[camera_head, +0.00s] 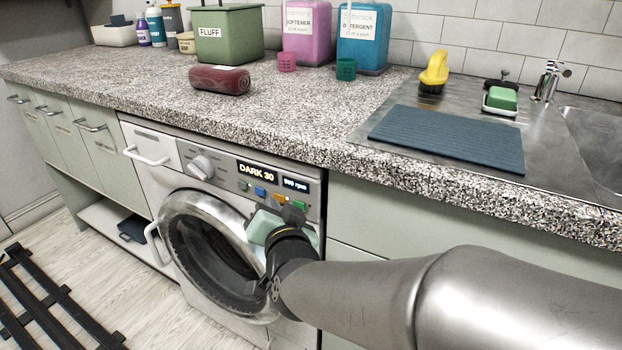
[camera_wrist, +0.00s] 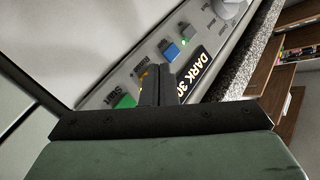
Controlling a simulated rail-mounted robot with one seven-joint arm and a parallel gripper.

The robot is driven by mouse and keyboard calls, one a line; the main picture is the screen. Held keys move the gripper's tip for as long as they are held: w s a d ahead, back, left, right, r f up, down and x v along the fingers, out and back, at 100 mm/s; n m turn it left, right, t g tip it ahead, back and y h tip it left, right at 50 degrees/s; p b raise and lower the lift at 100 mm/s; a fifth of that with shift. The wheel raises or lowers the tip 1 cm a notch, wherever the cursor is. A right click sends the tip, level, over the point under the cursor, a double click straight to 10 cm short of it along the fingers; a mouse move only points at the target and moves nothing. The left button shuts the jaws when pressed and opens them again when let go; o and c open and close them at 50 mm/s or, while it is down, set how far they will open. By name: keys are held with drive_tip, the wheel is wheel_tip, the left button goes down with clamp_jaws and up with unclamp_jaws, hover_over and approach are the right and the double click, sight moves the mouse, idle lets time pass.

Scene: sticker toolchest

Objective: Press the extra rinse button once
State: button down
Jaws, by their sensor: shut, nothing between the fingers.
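The washing machine's control panel (camera_head: 225,175) has a row of small coloured buttons below its lit displays. In the wrist view I see a grey button (camera_wrist: 181,31), a blue button (camera_wrist: 170,52), an orange button (camera_wrist: 142,74) and a green button (camera_wrist: 125,101) labelled Start. The label beside that button is partly hidden and too small to read surely. In the head view my gripper (camera_head: 293,213) is at the panel's right part. I cannot tell whether the tips touch the button.
The lit display (camera_head: 256,171) reads DARK 30. A dial (camera_head: 201,167) sticks out at its left. The round door (camera_head: 205,245) is below the panel. The speckled counter (camera_head: 290,125) overhangs above. A green cabinet front (camera_head: 370,215) stands to the right.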

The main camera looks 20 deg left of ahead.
drive_tip(key=shift+s, duration=0.5)
drive_tip(key=shift+a, duration=0.1)
drive_tip(key=shift+s+a+p, duration=0.2)
drive_tip(key=shift+s+p, duration=0.25)
drive_tip(key=shift+s, duration=0.8)
drive_tip(key=shift+s+a+p, duration=0.15)
drive_tip(key=shift+s+p, duration=0.25)
drive_tip(key=shift+s, duration=0.8)
